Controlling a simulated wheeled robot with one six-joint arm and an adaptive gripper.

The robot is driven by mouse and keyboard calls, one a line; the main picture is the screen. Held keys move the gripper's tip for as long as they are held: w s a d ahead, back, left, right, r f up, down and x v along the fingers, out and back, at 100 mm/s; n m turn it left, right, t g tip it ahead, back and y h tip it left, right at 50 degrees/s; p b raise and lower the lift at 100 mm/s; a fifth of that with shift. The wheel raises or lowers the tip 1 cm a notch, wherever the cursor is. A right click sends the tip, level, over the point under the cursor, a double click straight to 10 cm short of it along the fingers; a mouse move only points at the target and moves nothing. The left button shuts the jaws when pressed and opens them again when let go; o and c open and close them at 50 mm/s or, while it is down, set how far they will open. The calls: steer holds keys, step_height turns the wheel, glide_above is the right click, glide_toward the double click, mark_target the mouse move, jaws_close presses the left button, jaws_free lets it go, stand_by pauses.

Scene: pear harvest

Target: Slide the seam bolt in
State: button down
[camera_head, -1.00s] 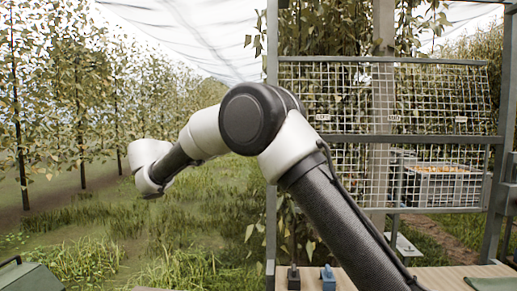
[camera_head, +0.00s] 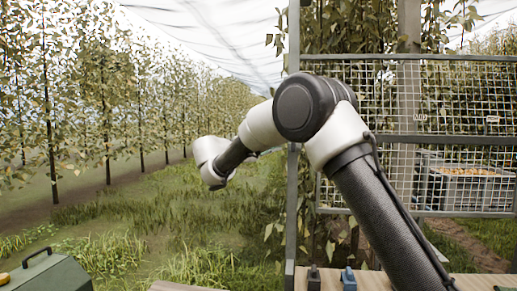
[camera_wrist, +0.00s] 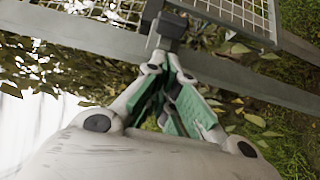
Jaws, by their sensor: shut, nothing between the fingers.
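In the wrist view a grey, block-like fitting (camera_wrist: 169,30) sits at the frame rail, by the gap between two mesh panels. It may be the seam bolt, but I cannot tell for sure. My gripper (camera_wrist: 166,66) is shut and empty, its green-padded fingers pointing at this fitting. The tips look close to it; I cannot tell whether they touch. In the head view the mesh panel (camera_head: 362,85) stands in its grey frame at the right. No bolt can be made out there, and my gripper does not show beyond my arm.
A grey crate of fruit (camera_head: 470,188) stands behind the mesh. A wooden bench top (camera_head: 385,282) at the lower right bears a dark small item (camera_head: 314,279) and a blue one (camera_head: 348,280). A green case (camera_head: 48,277) is at the lower left. Open grass lies left.

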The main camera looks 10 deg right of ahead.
steer(key=shift+s+d+r, duration=0.1)
steer(key=shift+s+d, duration=0.2)
steer(key=shift+d, duration=0.35)
steer(key=shift+s+d, duration=0.25)
steer(key=shift+d, duration=0.4)
steer(key=shift+s+d, duration=0.2)
steer(key=shift+d, duration=0.45)
steer(key=shift+s+d, duration=0.25)
steer(key=shift+d, duration=0.4)
steer(key=shift+s+d, duration=0.2)
steer(key=shift+d, duration=0.45)
